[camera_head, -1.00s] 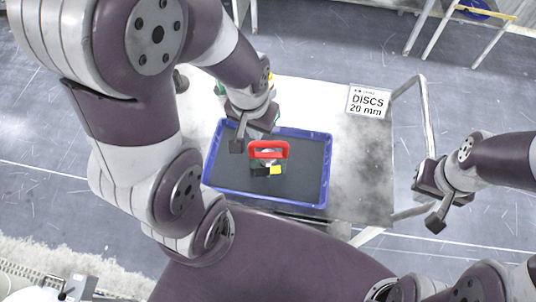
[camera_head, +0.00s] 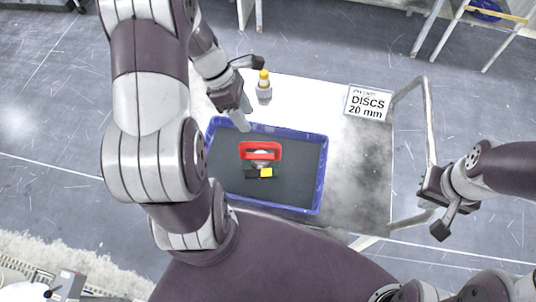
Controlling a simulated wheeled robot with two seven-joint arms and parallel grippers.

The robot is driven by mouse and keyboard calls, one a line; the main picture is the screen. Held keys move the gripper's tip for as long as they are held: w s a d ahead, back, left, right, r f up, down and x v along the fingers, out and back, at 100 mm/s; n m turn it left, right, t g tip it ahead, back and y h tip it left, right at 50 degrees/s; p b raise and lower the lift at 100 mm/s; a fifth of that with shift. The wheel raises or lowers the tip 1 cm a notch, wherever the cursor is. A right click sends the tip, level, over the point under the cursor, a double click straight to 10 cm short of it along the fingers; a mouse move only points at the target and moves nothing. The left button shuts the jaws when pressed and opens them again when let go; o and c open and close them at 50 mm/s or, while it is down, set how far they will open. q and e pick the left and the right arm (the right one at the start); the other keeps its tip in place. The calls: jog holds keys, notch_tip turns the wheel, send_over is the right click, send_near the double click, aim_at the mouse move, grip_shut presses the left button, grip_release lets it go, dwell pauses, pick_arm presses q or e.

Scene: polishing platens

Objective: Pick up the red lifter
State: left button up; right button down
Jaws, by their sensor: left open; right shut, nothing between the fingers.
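The red lifter (camera_head: 260,151) stands in a blue tray (camera_head: 322,175) with a dark lining, on the cart in front of me. It has a red handle on top and black and yellow parts (camera_head: 265,173) at its base. My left gripper (camera_head: 244,124) is open and empty over the tray's far left edge, up and left of the lifter and apart from it. My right gripper (camera_head: 440,230) is shut and empty, off the right side of the cart, well away from the tray.
The cart top (camera_head: 355,165) is bare to the right of the tray. A sign reading DISCS 20 mm (camera_head: 367,103) is at its far right. A small bottle with a yellow top (camera_head: 264,84) stands behind the tray. A metal rail (camera_head: 430,150) runs along the cart's right side.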

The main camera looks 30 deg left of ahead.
pick_arm(q)
notch_tip(320, 180, down, 2)
jog(key=s+d, duration=0.1)
jog(key=s, duration=0.1)
send_near(262, 150)
jog(key=shift+n, duration=0.3)
jog(key=d+f, duration=0.1)
jog(key=s+d+f, duration=0.1)
jog(key=d+f, duration=0.1)
jog(key=s+d+f, duration=0.1)
jog(key=d+f, duration=0.1)
jog(key=shift+s+d, duration=0.1)
jog(key=shift+c, duration=0.7)
jog(key=shift+r, duration=0.1)
grip_shut()
